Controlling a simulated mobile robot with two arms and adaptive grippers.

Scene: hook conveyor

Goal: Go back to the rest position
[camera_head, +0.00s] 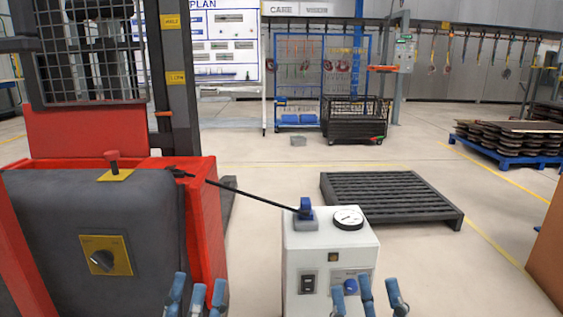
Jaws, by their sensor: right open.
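My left gripper (196,294) is at the bottom edge, in front of the red and grey machine. Its blue fingers point up and stand apart, with nothing between them. My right gripper (366,294) is at the bottom edge, in front of the white control box (330,246). Its blue fingers are spread and hold nothing. Only the fingers of both grippers show; the rest is cut off by the frame. I cannot tell how far they are from the box or the machine.
A red and grey machine (60,220) with a knob and a lever fills the left. A black rod (245,193) spans from it to the white box. A dark slatted pallet (385,195) lies behind. A blue pallet (512,158) with stacked parts is far right. Open floor lies between.

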